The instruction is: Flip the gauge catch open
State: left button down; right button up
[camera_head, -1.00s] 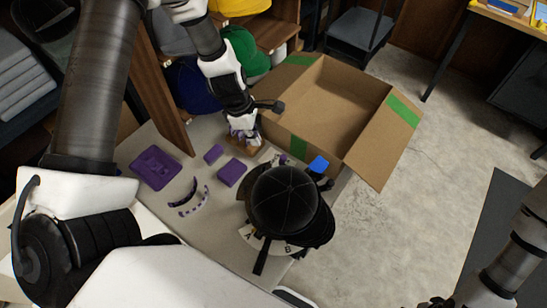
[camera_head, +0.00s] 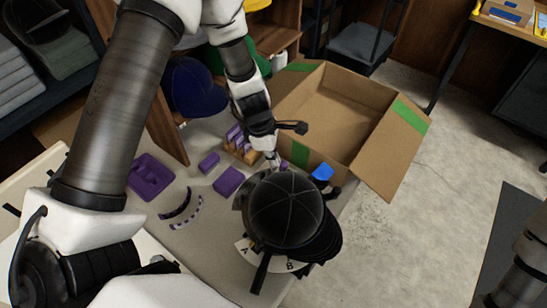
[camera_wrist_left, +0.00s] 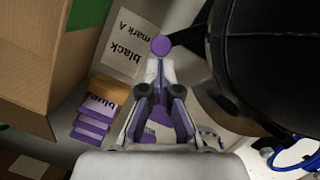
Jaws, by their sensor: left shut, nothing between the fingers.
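My left gripper (camera_head: 276,162) is shut and empty beside the black cap (camera_head: 286,208), at its upper left in the head view. In the left wrist view, a round purple knob (camera_wrist_left: 161,46) shows just beyond the fingertips; I cannot tell whether they touch, or whether it is the gauge catch. The cap sits on a dark stand with a pale plate (camera_head: 247,250) lettered A and B and a black lever (camera_head: 261,274). In the wrist view the cap's dark side (camera_wrist_left: 265,60) fills the right. My right gripper is out of view.
A wooden holder (camera_head: 243,152) with purple cards, purple blocks (camera_head: 228,181), a purple tray (camera_head: 150,176) and curved strips (camera_head: 186,212) are on the table. A blue piece (camera_head: 322,172) is beside the cap. A printed card (camera_wrist_left: 125,45) lies near the gripper.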

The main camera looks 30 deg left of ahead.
pick_arm(q)
jog(key=w+d+m+g+p, duration=0.3)
jog(key=w+d+m+p, duration=0.1)
jog(key=m, duration=0.4)
jog(key=shift+d+f+y+p, duration=0.3)
jog(key=shift+d+f+p, duration=0.15)
jog(key=shift+p, duration=0.55)
jog(key=shift+s+a+r, duration=0.1)
jog(key=shift+s, duration=0.05)
jog(key=shift+s+a+p, duration=0.4)
jog(key=shift+s+p, duration=0.05)
jog(key=shift+s, duration=0.15)
jog(key=shift+r, duration=0.1)
jog(key=v, duration=1.2)
